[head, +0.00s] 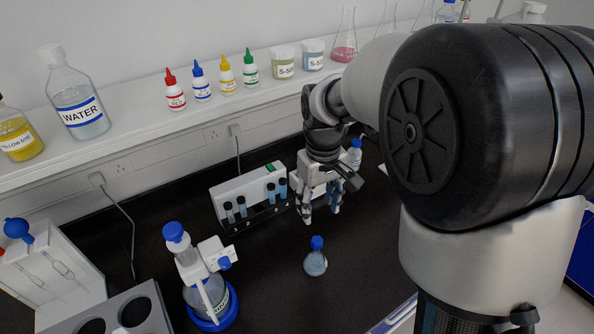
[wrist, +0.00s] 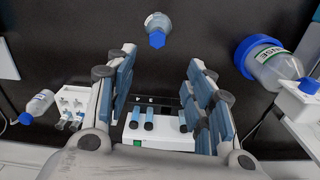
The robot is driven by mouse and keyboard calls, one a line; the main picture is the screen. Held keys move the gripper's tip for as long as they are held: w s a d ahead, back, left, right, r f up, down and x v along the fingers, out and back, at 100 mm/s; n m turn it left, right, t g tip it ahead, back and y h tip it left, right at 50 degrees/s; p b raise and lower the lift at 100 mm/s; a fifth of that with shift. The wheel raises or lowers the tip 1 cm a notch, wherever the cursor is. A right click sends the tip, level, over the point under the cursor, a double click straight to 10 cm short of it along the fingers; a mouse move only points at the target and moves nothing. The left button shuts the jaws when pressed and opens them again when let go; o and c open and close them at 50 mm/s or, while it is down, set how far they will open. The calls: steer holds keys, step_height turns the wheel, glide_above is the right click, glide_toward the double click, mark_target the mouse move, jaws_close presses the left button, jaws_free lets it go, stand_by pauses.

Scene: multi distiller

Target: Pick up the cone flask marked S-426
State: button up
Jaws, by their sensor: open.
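A small cone flask (head: 316,264) with a blue stopper and pale blue contents stands upright on the black bench. No mark can be read on it. In the wrist view the same flask (wrist: 158,24) shows at the top middle, beyond the fingertips. My gripper (head: 320,208) points down, open and empty, above the bench, behind the flask and beside the tube rack. In the wrist view my gripper's fingers (wrist: 159,68) are spread wide. A cone flask with pink liquid (head: 345,46) and other cone flasks stand on the shelf; their marks cannot be read.
A tube rack (head: 262,222) with blue vials stands left of my gripper. A dispenser bottle (head: 207,293) stands left of the flask. The shelf (head: 130,135) holds several bottles. Black bench around the flask is clear.

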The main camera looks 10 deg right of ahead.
mark_target(317, 240)
steer(key=f+b, duration=0.1)
steer(key=f, duration=0.3)
steer(key=f+b, duration=0.1)
steer(key=f, duration=0.3)
steer(key=f+b, duration=0.2)
steer(key=f, duration=0.2)
steer(key=shift+w+a+f, duration=0.1)
steer(key=shift+w+f, duration=0.15)
steer(key=shift+s+d+f+b, duration=0.15)
steer(key=shift+f+b, duration=0.4)
steer(key=shift+f, duration=0.9)
steer(key=shift+w+d+f+b, duration=0.15)
steer(key=shift+f+b, duration=0.4)
steer(key=shift+f, duration=0.85)
steer(key=shift+s+r, duration=0.1)
steer(key=shift+c, duration=0.3)
jaws_close()
